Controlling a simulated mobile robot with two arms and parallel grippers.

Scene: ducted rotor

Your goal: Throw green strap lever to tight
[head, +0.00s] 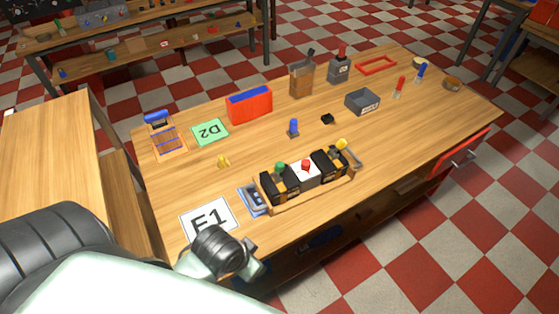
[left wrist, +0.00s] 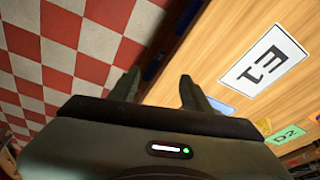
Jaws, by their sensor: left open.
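A wooden tray (head: 318,202) near the front edge of the bench holds black blocks and a white block in a row. A small green part (head: 280,167) stands on the left black block (head: 279,188); it is the only green lever-like part I see, and its position is too small to tell. A red knob (head: 305,164) is on the white block and a yellow part (head: 341,144) is at the right end. My left gripper (head: 245,257) is at the bench's front edge, left of and nearer than the tray. In the left wrist view it (left wrist: 160,88) is open and empty. My right gripper is not in view.
A white E1 card (head: 209,217) and a blue-grey item (head: 252,200) lie left of the tray. Behind are a green D2 card (head: 210,132), a red-and-blue box (head: 249,104), a grey bin (head: 362,101) and small pegs. The bench right of the tray is clear.

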